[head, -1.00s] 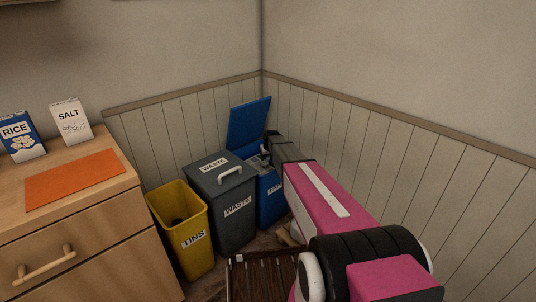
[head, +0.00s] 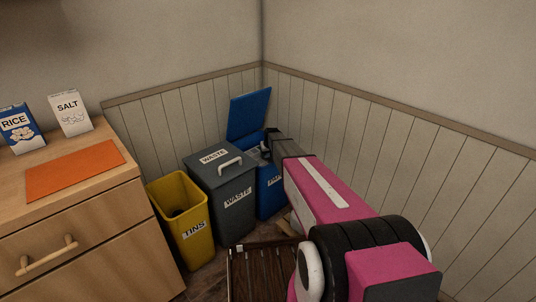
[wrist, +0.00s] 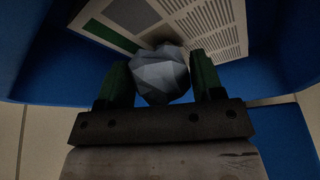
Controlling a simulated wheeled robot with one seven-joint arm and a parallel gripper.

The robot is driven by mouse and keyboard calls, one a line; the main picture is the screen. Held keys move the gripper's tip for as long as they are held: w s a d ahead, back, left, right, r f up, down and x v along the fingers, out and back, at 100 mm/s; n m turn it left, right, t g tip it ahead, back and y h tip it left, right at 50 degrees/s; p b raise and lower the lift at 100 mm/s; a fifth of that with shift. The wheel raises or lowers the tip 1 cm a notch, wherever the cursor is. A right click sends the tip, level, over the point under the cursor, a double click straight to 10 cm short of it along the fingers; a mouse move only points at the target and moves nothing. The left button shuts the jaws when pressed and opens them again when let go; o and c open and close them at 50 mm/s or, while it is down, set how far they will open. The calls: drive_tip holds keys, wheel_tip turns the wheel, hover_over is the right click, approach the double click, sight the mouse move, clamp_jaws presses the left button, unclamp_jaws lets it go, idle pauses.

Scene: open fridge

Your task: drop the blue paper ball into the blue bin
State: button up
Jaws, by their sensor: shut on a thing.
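The blue bin (head: 271,190) stands in the room's corner with its blue lid (head: 249,113) raised. My gripper (head: 265,150) is at the bin's open top, partly hidden by my own arm in the head view. In the wrist view, my gripper (wrist: 161,80) is shut on a faceted, grey-blue paper ball (wrist: 160,72), held between two green fingers. Blue bin walls (wrist: 40,60) surround it there, with printed paper (wrist: 210,25) beyond the ball. I cannot make out the ball in the head view.
A grey waste bin (head: 222,195) with a closed lid stands left of the blue bin, then an open yellow tins bin (head: 180,215). A wooden drawer unit (head: 90,235) is at left. A dark slatted thing (head: 262,272) is low in front. Panelled walls close the corner.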

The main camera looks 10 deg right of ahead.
drive_tip(key=o, duration=1)
drive_tip(key=shift+c, duration=0.2)
drive_tip(key=shift+r, duration=0.1)
drive_tip(key=v, duration=1)
drive_tip(key=shift+r, duration=0.3)
drive_tip(key=shift+s, duration=0.2)
drive_tip(key=s+r+m+g, duration=0.1)
drive_tip(key=s+g, duration=0.3)
drive_tip(key=s, duration=3.5)
drive_tip(key=shift+a+r+m+g+h, duration=0.25)
drive_tip(key=shift+r+m+g+h, duration=0.05)
drive_tip(key=shift+r, duration=0.25)
